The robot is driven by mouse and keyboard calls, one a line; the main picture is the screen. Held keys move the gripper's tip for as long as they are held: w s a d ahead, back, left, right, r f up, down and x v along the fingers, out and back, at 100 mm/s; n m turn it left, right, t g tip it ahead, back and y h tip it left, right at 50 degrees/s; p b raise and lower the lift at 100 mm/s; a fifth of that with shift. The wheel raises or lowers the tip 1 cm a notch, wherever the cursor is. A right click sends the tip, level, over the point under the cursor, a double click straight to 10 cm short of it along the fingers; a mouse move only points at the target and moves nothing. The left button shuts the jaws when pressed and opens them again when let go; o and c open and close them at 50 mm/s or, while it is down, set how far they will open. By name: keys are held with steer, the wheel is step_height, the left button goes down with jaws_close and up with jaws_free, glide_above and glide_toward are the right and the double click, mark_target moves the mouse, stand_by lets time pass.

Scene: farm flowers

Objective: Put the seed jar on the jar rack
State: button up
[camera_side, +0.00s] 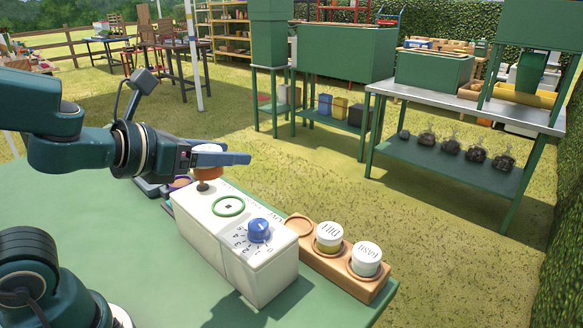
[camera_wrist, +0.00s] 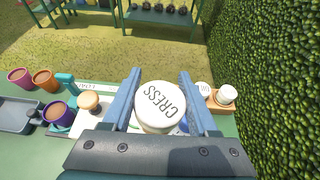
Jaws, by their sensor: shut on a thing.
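My gripper (camera_side: 225,158) is shut on the seed jar, whose round white lid reads CRESS (camera_wrist: 160,107) and sits between the blue fingers in the wrist view. In the side view the jar's white top (camera_side: 208,147) shows just above a finger, which hides part of the jar. The jar is held up over the far left end of the white machine. The wooden jar rack (camera_side: 372,291) lies to the right on the green table. Its leftmost round recess (camera_side: 299,225) is empty. The other two hold white-lidded jars, the dill jar (camera_side: 329,236) and another jar (camera_side: 366,258).
The white machine (camera_side: 265,282), with a green ring (camera_side: 228,206) and blue dial (camera_side: 258,230), stands between my gripper and the rack. Several coloured pots and a grey tray (camera_wrist: 18,116) are at the left in the wrist view. The table's front left is clear.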

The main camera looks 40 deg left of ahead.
steer(key=w+a+n+g+y, duration=0.2)
steer(key=a+n+y, duration=0.45)
steer(key=a, duration=0.25)
steer(key=n+g+y, duration=0.7)
steer(key=n+g, duration=0.4)
steer(key=g, duration=0.1)
glide_above(134, 219)
step_height(134, 219, down, 14)
steer(key=shift+f, duration=3.45)
steer(key=o, duration=1.3)
steer(key=shift+f, duration=0.15)
steer(key=shift+o, duration=0.2)
